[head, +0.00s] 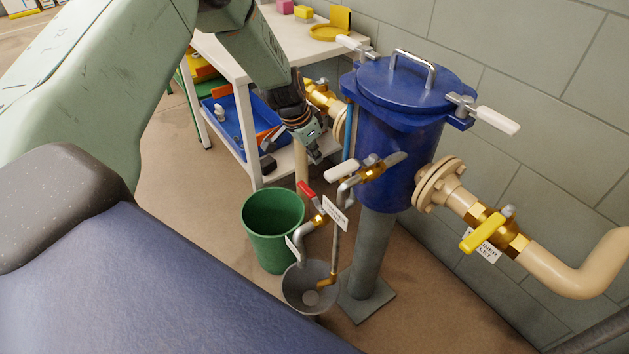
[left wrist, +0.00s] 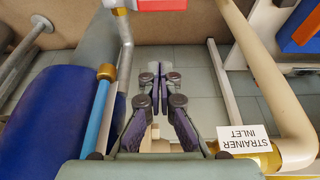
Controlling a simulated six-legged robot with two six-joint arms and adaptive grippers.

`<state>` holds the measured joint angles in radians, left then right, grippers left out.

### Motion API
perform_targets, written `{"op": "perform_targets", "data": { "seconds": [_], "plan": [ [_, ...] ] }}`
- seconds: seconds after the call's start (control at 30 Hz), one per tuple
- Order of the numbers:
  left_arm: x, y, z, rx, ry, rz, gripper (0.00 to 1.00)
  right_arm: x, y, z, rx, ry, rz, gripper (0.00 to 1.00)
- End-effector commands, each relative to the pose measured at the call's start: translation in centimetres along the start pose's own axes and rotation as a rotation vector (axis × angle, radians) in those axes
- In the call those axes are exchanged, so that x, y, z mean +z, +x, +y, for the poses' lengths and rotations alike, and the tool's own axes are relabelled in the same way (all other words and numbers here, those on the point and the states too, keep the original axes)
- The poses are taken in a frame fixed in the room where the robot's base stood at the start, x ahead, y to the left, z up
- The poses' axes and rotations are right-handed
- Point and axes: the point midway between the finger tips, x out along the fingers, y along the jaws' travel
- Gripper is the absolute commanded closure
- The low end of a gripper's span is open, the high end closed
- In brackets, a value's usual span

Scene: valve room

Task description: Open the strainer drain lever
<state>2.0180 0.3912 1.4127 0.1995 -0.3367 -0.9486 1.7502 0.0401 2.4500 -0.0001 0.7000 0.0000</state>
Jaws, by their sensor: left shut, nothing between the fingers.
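The blue strainer (head: 400,130) stands on a grey post. On its front side is a brass valve with a lever with a pale grip (head: 341,172). Lower left, a valve with a red lever (head: 307,191) sits on a pipe over a grey funnel-like cup (head: 311,287). A white tag (head: 335,213) hangs nearby, its text unreadable, so I cannot tell for sure which lever is the drain. My left gripper (head: 312,151) is left of the strainer, above the red lever, apart from both levers. Its fingers (left wrist: 159,92) are shut and empty in the left wrist view. My right gripper is not visible.
A green bucket (head: 272,225) stands beside the cup. A white workbench (head: 245,70) with a blue bin (head: 235,125) is behind my gripper. Outlet pipework with a yellow lever (head: 481,231) extends right. The strainer inlet tag (left wrist: 243,139) is beside my left gripper.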

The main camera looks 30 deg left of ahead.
Motion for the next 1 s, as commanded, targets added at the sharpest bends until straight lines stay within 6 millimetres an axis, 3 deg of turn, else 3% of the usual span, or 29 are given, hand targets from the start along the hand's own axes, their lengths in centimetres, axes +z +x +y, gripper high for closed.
{"op": "perform_targets", "data": {
  "seconds": [0.27,0.9,1.0],
  "plan": [
    [0.0,0.7,0.0,0.0,-0.001,-0.001,1.0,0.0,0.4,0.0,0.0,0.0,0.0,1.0],
    [-0.2,10.7,0.0,0.0,0.002,0.0,1.0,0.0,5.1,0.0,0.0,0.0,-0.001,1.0],
    [0.7,9.8,-0.1,0.001,-0.002,0.001,1.0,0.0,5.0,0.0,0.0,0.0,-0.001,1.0]
  ]
}}
